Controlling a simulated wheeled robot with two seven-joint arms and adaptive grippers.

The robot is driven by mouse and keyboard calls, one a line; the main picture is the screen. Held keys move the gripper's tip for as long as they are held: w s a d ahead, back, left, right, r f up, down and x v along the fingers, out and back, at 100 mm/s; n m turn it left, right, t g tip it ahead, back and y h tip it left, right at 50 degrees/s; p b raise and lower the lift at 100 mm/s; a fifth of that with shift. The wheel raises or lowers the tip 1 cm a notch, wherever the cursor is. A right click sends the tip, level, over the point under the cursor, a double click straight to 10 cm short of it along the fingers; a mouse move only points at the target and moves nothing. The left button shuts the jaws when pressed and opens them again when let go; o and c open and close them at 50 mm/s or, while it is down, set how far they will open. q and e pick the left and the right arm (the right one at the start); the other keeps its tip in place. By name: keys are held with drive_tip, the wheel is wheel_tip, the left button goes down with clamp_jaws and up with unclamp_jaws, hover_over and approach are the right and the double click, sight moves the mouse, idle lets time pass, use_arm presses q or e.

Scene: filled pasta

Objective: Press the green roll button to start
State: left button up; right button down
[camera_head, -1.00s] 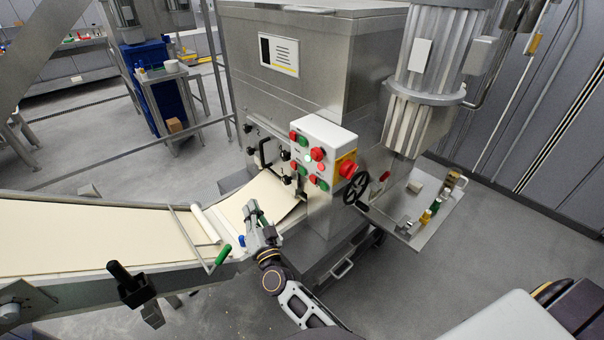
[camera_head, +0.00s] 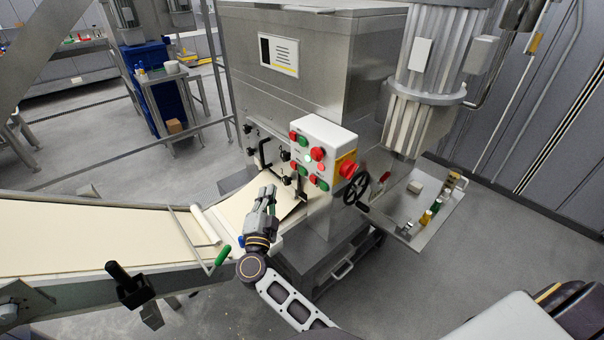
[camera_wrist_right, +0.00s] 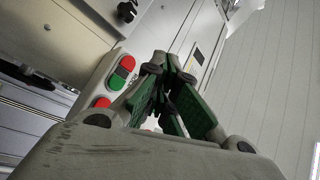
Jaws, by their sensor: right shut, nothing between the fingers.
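The white control box (camera_head: 325,136) is on the front of the steel machine. Its face has several red and green buttons; green ones include the upper green button (camera_head: 302,140) and the lower green button (camera_head: 323,186). No label is legible, so I cannot tell which is the roll button. My right gripper (camera_head: 268,190) is shut and empty, apart from the box, to its lower left, over the dough sheet's end. In the right wrist view, the shut fingers (camera_wrist_right: 163,66) partly cover the box; a green button (camera_wrist_right: 117,81) shows left of them. My left gripper is out of view.
A red knob on yellow (camera_head: 347,169) and a black handwheel (camera_head: 356,187) are at the box's right. The conveyor (camera_head: 110,240) with the dough sheet comes in from the left. A green handle (camera_head: 222,255) stands left of my right wrist. A steel tray (camera_head: 425,215) is at right.

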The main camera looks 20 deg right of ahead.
sight(303, 172)
drive_tip(key=shift+d, duration=0.1)
idle(0.4)
drive_tip(key=w+d, duration=0.3)
drive_tip(key=d, duration=0.5)
idle(0.4)
idle(0.7)
drive_tip(key=shift+w+d, duration=0.1)
drive_tip(key=shift+d, duration=0.25)
idle(0.7)
